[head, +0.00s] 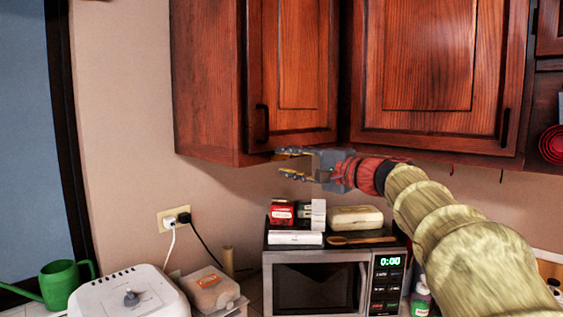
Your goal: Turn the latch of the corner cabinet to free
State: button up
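The corner cabinet (293,60) is a dark reddish wood wall cabinet at the upper left, with its panelled door appearing shut. A dark vertical handle (262,123) sits low on the left side of that door. I cannot make out a separate latch. My gripper (281,163) is just below the lower edge of this cabinet, pointing left. Its two fingers are spread apart, one above the other, with nothing visible between them. The upper finger is close to the cabinet's bottom edge; I cannot tell whether it touches.
Another wall cabinet (435,60) with a dark handle is at the right. Below my gripper, a microwave (315,285) carries small boxes, a butter dish (355,217) and a wooden spoon (360,240). A white appliance (128,295) and green watering can (60,284) are lower left.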

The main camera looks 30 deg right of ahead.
jog(key=v, duration=0.9)
jog(key=shift+w, duration=0.1)
jog(key=s+a+f+n+g+h, duration=0.1)
jog(key=s+f+g+h, duration=0.2)
jog(key=f, duration=1)
jog(key=s+a+f+n+g+h, duration=0.1)
jog(key=s+f+g, duration=0.3)
jog(key=f, duration=0.8)
jog(key=s+a+f+n+g+h, duration=0.4)
jog(key=s+a+f+n, duration=0.5)
jog(key=s+f, duration=0.65)
jog(key=s+a+n+y, duration=0.1)
jog(key=s+a+n, duration=0.1)
jog(key=a, duration=0.6)
jog(key=shift+s+f+n+y, duration=0.25)
jog(key=shift+s+n+y, duration=0.15)
